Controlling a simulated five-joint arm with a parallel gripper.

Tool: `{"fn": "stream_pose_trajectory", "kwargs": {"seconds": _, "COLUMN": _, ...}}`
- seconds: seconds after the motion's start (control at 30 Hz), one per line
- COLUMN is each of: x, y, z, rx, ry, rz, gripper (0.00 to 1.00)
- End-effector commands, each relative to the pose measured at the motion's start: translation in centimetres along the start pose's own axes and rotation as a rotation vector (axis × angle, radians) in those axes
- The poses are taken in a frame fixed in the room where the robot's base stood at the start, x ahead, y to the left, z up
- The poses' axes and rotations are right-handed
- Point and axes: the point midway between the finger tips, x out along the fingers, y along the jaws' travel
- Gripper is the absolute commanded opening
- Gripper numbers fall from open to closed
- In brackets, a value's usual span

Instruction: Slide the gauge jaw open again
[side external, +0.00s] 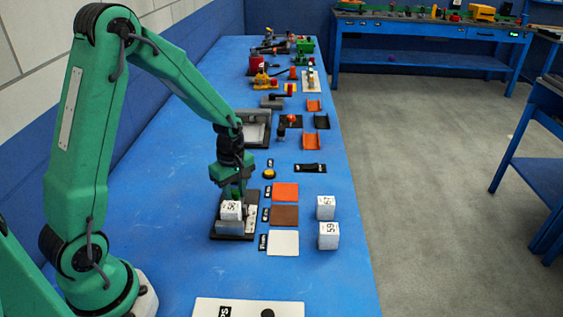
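The gauge (221,236) is a dark base with light metal parts, lying on the blue bench. A white cube with dark markings (230,210) sits in it, toward the near side. My gripper (235,194) points down just behind this cube, over the gauge. Its fingertips are partly hidden by the cube and the gauge parts, so I cannot tell whether they touch the jaw. The jaw itself is hard to make out at this size, and how far it stands from the cube cannot be told.
An orange pad (285,191), a brown pad (284,215) and a white pad (283,243) lie right of the gauge. Two white cubes (326,207) (328,236) stand beyond them. A yellow button (269,174) sits behind. Several fixtures fill the bench's far end.

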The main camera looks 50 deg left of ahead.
Motion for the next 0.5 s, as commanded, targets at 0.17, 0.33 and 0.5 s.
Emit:
{"fn": "stream_pose_trajectory", "kwargs": {"seconds": 0.17, "x": -0.01, "y": 0.00, "z": 0.00, "rx": 0.000, "ry": 0.000, "rz": 0.000, "gripper": 0.16}}
{"fn": "stream_pose_trajectory", "kwargs": {"seconds": 0.33, "x": -0.02, "y": -0.01, "z": 0.00, "rx": 0.000, "ry": 0.000, "rz": -0.001, "gripper": 0.00}}
{"fn": "stream_pose_trajectory", "kwargs": {"seconds": 0.5, "x": -0.03, "y": 0.27, "z": -0.25, "rx": -0.001, "ry": 0.000, "rz": 0.000, "gripper": 0.00}}
